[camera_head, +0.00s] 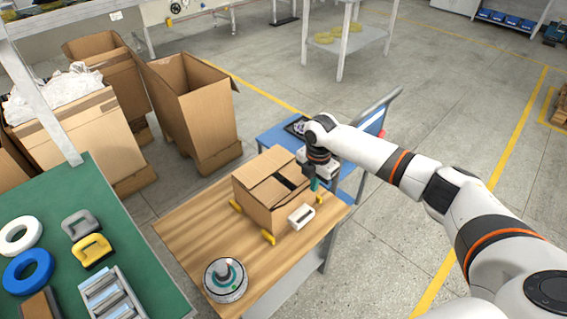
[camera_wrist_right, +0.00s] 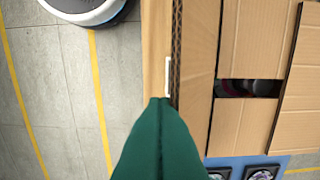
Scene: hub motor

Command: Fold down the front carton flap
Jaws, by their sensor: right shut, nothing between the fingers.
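The open-topped cardboard carton (camera_head: 262,206) sits on the wooden table. Its top flaps lie nearly flat, with a dark gap between them toward the right. In the right wrist view, the carton's flap panels (camera_wrist_right: 240,130) fill the right side, and dark contents (camera_wrist_right: 250,88) show through the gap. My right gripper (camera_head: 314,184) is at the carton's right side, near its top edge. Its green fingers (camera_wrist_right: 160,102) are shut and empty, beside the carton wall; I cannot tell if they touch it. I cannot tell which flap is the front one. My left gripper is not in view.
The wooden table (camera_head: 190,228) holds yellow corner stops, a white device (camera_head: 301,216) by the carton, and a round hub motor (camera_head: 225,280). A blue cart (camera_head: 275,138) stands behind. A green bench (camera_head: 130,235) is at left. Large open cartons (camera_head: 205,120) stand beyond.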

